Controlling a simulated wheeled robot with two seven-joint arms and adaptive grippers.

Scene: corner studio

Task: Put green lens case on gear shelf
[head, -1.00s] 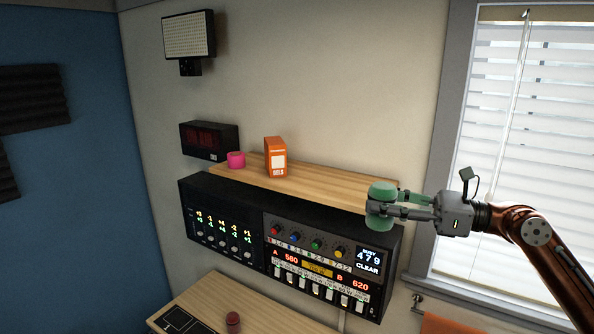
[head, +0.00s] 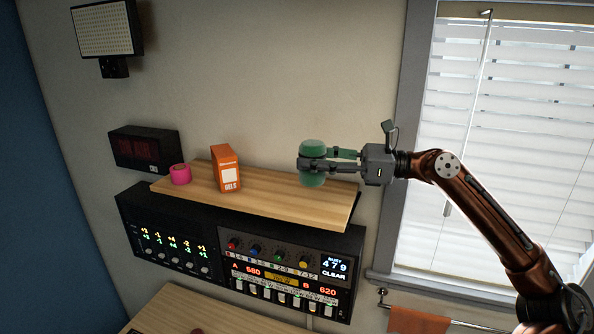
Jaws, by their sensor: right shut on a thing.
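The green lens case (head: 313,180) is a short green cylinder in the head view. My right gripper (head: 312,164) comes in from the right and is shut on it, with fingers across its middle. The gear shelf (head: 275,197) is a light wooden board on the wall above the black control panel. The case shows in front of or over the right part of the shelf; whether it touches the board I cannot tell. My left gripper is not in view.
An orange gels box (head: 225,168) and a pink roll (head: 181,174) stand on the left part of the shelf. The board between the box and the case is bare. A dark clock (head: 144,148) hangs at left; a window (head: 500,130) with blinds is at right.

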